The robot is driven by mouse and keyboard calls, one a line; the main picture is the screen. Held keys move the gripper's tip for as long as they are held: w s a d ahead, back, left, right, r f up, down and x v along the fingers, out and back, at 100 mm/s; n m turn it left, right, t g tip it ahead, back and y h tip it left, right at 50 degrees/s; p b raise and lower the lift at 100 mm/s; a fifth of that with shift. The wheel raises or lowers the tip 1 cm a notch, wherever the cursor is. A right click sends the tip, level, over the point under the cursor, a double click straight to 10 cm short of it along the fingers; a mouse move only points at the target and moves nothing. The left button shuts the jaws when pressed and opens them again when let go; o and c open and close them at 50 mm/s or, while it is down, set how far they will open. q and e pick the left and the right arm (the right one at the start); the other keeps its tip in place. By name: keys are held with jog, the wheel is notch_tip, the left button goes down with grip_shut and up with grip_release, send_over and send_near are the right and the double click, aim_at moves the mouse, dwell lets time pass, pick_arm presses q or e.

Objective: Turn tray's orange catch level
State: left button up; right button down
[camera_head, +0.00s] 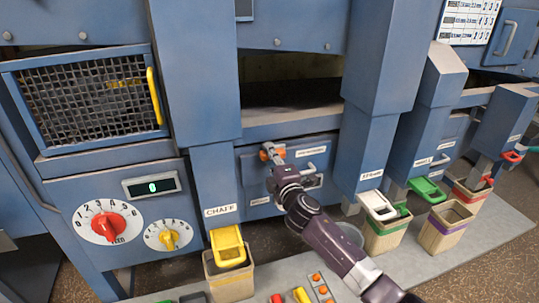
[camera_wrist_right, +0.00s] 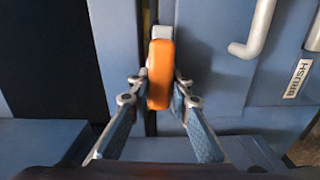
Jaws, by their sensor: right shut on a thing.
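The orange catch (camera_head: 266,151) sits at the upper left of the blue tray front (camera_head: 325,163), under the dark opening of the machine. In the right wrist view the orange catch (camera_wrist_right: 160,73) stands upright, its long side vertical. My right gripper (camera_head: 272,160) reaches it from the front. In the wrist view the right gripper's fingers (camera_wrist_right: 160,98) are on both sides of the catch's lower part, shut on it. The fingers hide part of the catch in the head view. My left gripper is not in view.
A yellow-topped CHAFF bin (camera_head: 229,272) stands lower left. Other bins (camera_head: 388,236) stand at right. A panel with red (camera_head: 109,226) and yellow dials is at left.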

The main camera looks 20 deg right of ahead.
jog(key=shift+f+n, duration=0.15)
jog(key=shift+n, duration=0.25)
jog(key=c, duration=1.8)
grip_release()
jog(key=shift+o, duration=0.2)
jog(key=s, duration=1.2)
jog(key=shift+d, duration=0.2)
jog(key=s+d+f+m+g+h, duration=0.1)
jog(key=s+d+f+m+g, duration=0.1)
jog(key=f, duration=0.9)
jog(key=s+d+f+m+g, duration=0.2)
jog(key=f+g, duration=0.1)
jog(key=f, duration=0.9)
jog(key=s+d+f+m+g, duration=0.1)
jog(key=s+f+m+g, duration=0.1)
jog(key=s+f, duration=0.7)
jog(key=s+f+m+g, duration=0.2)
jog(key=s+f, duration=0.3)
jog(key=f, duration=0.7)
jog(key=s+a+f+m+g, duration=0.1)
jog(key=s+f, duration=0.5)
jog(key=s, duration=0.7)
jog(key=s+a+f+m+g, duration=0.1)
jog(key=s+f+m+g, duration=0.3)
jog(key=s, duration=0.9)
jog(key=s+a+f+m+g, duration=0.1)
jog(key=s+f+m+g, duration=0.2)
jog(key=s+f, duration=0.7)
jog(key=s, duration=0.4)
jog(key=shift+a, duration=0.2)
